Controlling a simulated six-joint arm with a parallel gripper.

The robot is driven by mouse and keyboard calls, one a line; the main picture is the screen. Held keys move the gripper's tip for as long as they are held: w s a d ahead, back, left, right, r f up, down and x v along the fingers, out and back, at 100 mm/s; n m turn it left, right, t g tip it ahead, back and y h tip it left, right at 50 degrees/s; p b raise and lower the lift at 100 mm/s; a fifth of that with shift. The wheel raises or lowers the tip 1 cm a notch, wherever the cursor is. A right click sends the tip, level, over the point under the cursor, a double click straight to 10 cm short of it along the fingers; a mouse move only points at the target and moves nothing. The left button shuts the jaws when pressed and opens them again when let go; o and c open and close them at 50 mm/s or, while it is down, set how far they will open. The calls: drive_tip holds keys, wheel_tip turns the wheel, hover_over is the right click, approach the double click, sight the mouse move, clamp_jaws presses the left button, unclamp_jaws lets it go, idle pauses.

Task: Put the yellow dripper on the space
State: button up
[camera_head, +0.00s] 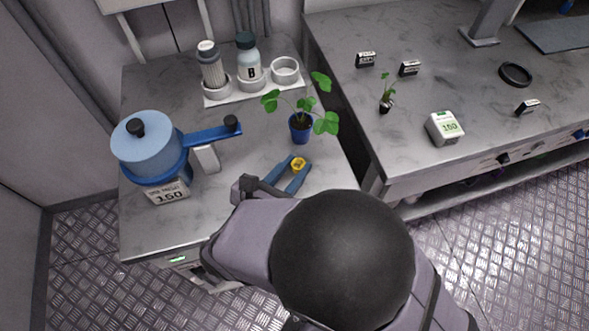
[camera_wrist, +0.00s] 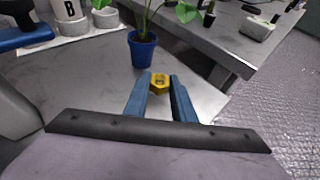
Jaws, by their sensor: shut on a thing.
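The yellow dripper (camera_head: 298,164) is a small yellow piece with a hole in it. It sits between the blue fingertips of my gripper (camera_head: 295,168), and the jaws are shut on it. In the wrist view the dripper (camera_wrist: 159,83) also shows between the two blue fingers (camera_wrist: 160,92), just in front of the blue plant pot (camera_wrist: 143,49). The pot (camera_head: 300,129) holds a leafy green plant and stands beyond the gripper. I cannot tell the dripper's exact height above the counter. A white rack (camera_head: 285,70) at the back has an empty ring at its right end.
Two bottles (camera_head: 211,69) (camera_head: 248,60) stand in the rack's other rings. The right bench (camera_head: 440,90) holds a sprout, a white 150 box (camera_head: 445,129) and a black ring (camera_head: 515,75). A gap separates the benches.

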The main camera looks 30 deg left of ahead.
drive_tip(key=shift+f, duration=0.65)
drive_tip(key=shift+f, duration=0.1)
drive_tip(key=o, duration=1)
drive_tip(key=shift+s+r, duration=0.15)
drive_tip(key=shift+r, duration=0.05)
drive_tip(key=v, duration=0.7)
drive_tip(key=shift+s, duration=0.1)
